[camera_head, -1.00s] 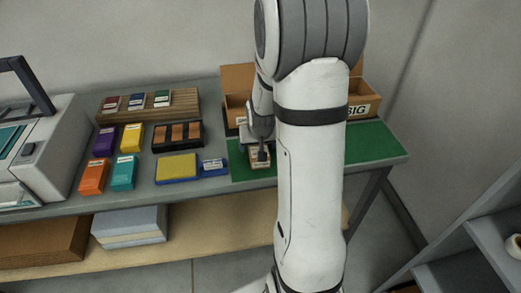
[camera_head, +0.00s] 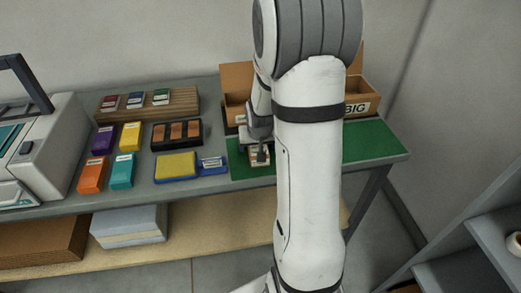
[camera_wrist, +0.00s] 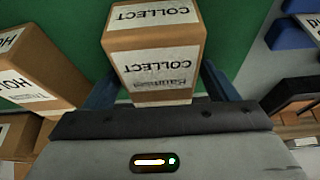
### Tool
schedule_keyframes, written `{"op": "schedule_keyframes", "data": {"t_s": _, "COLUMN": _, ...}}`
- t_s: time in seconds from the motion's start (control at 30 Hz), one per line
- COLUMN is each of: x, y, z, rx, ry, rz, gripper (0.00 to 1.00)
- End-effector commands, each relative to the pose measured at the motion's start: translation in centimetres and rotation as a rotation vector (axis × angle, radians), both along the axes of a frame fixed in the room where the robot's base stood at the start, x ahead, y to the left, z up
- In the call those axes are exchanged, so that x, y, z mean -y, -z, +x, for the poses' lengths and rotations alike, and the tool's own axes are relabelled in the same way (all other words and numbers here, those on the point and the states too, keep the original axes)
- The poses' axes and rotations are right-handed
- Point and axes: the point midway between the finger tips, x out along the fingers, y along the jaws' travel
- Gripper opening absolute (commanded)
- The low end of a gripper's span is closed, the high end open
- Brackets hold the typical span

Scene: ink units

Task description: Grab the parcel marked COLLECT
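The parcel marked COLLECT (camera_wrist: 155,62) is a small brown box with white labels, seen upside down in the middle of the wrist view. My gripper (camera_wrist: 160,92) has one dark blue finger on each side of it. Whether the fingers press on it cannot be told. In the head view my gripper (camera_head: 259,150) is low over the green mat (camera_head: 240,172), at a small labelled parcel (camera_head: 260,162) that it partly covers. My arm hides much of the mat.
A brown parcel with a label starting HOL (camera_wrist: 40,65) stands close left of the COLLECT parcel in the wrist view. A cardboard bin marked BIG (camera_head: 363,106) stands behind the mat. A blue-edged yellow pad (camera_head: 177,166) and coloured boxes (camera_head: 122,170) lie to the left.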

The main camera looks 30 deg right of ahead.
Motion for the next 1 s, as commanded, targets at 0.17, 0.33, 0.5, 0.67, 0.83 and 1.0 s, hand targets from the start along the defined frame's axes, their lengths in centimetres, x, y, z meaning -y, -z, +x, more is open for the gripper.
{"op": "schedule_keyframes", "data": {"t_s": 0.17, "x": 0.0, "y": 0.0, "z": 0.0, "rx": 0.000, "ry": 0.000, "rz": 0.000, "gripper": 0.64}}
{"op": "schedule_keyframes", "data": {"t_s": 0.33, "x": 0.0, "y": 0.0, "z": 0.0, "rx": 0.000, "ry": -0.001, "rz": 0.000, "gripper": 0.50}}
{"op": "schedule_keyframes", "data": {"t_s": 0.5, "x": 0.0, "y": 0.0, "z": 0.0, "rx": 0.000, "ry": -0.001, "rz": 0.000, "gripper": 0.36}}
{"op": "schedule_keyframes", "data": {"t_s": 0.67, "x": -0.1, "y": 0.0, "z": 0.0, "rx": 0.000, "ry": -0.001, "rz": 0.000, "gripper": 0.26}}
{"op": "schedule_keyframes", "data": {"t_s": 0.83, "x": -0.1, "y": -0.1, "z": 0.0, "rx": 0.000, "ry": -0.001, "rz": 0.001, "gripper": 0.26}}
{"op": "schedule_keyframes", "data": {"t_s": 1.0, "x": -0.1, "y": -1.0, "z": 0.1, "rx": 0.002, "ry": -0.001, "rz": -0.001, "gripper": 0.26}}
